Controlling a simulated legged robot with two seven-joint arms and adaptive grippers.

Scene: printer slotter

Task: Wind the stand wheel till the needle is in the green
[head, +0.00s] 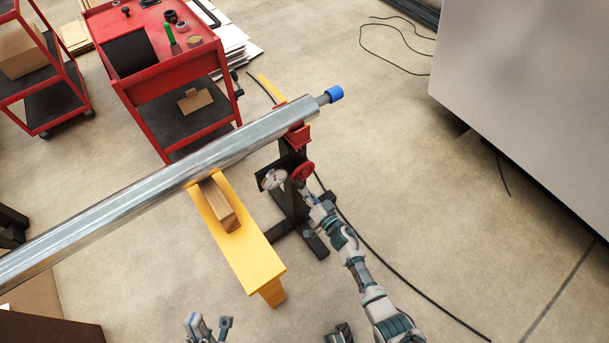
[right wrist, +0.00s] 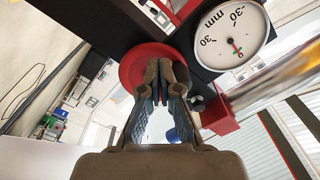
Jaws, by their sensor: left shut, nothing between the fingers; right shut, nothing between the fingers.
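The red stand wheel (head: 303,172) is on the dark stand (head: 290,205) under the roller's right end. In the right wrist view the wheel (right wrist: 133,68) is a red disc behind the fingertips. The white round gauge (head: 273,179) sits left of the wheel. In the right wrist view the gauge (right wrist: 222,30) shows mm and 30 marks and a short red needle near the 0 mark; the exact green band is too small to tell. My right gripper (head: 307,190) is shut at the wheel; contact is unclear. My left gripper (head: 208,324) is shut, low and away from the stand.
A long steel roller (head: 150,190) with a blue end cap (head: 334,94) lies across the stand. A yellow support (head: 245,250) with a wooden block (head: 222,208) is beside it. A red cart (head: 145,75) stands behind. A cable (head: 385,262) runs along the floor.

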